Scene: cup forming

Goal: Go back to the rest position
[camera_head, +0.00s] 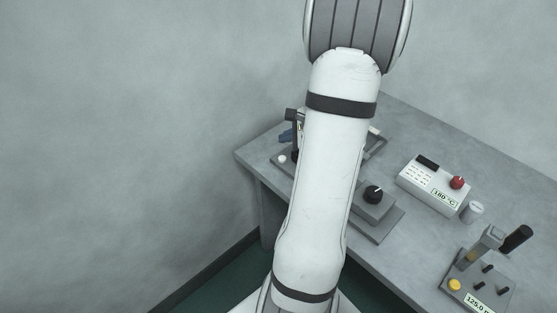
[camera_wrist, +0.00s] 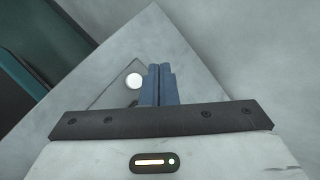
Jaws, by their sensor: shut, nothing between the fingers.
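My gripper (camera_wrist: 159,86) shows in the wrist view as two blue fingers close together, shut with nothing between them. It is over the grey table (camera_wrist: 105,60), near a dark-edged plate with a round white button (camera_wrist: 133,80). In the head view my white arm crosses the middle of the picture and hides part of the table. Only a small blue bit of the gripper (camera_head: 286,136) shows at the arm's left, near the table's far left corner.
On the table (camera_head: 425,245) stand a control box (camera_head: 433,184) reading 180 °C with a red knob, a small white cylinder (camera_head: 472,212), a black-knobbed device (camera_head: 374,195) and a lever unit (camera_head: 480,275) reading 125.0. Grey walls stand behind the table and to the left.

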